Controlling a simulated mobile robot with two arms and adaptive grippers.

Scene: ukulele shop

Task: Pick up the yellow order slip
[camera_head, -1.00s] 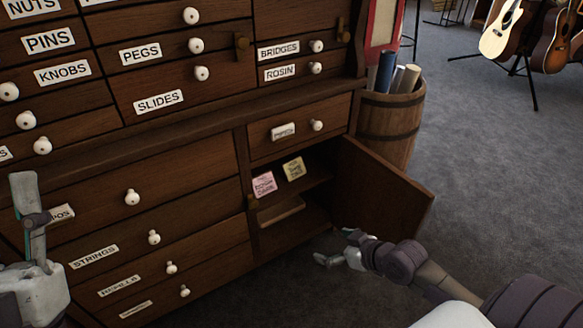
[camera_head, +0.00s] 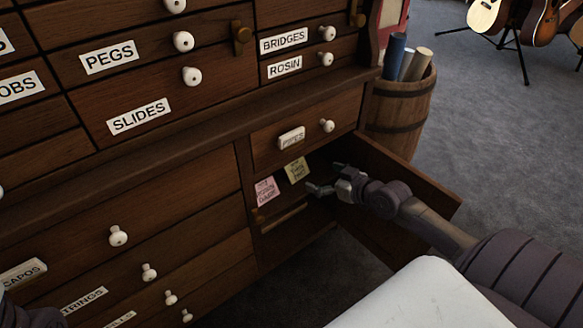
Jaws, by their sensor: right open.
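The yellow order slip (camera_head: 297,170) is upright at the open front of the low cupboard (camera_head: 302,232), near its top. A pink slip (camera_head: 266,190) is just left of it and a little lower. My right gripper (camera_head: 325,177) is open and empty at the cupboard opening, a little right of the yellow slip and apart from it. What holds the slips up is not clear. Of my left arm, only a dark part at the lower left corner shows; its gripper is out of view.
The cupboard door (camera_head: 425,195) stands open to the right, behind my right forearm. A small drawer (camera_head: 300,130) is shut above the opening. A wooden barrel (camera_head: 400,112) with rolled tubes stands behind the door. Guitars (camera_head: 535,20) are at the far right, with open carpet before them.

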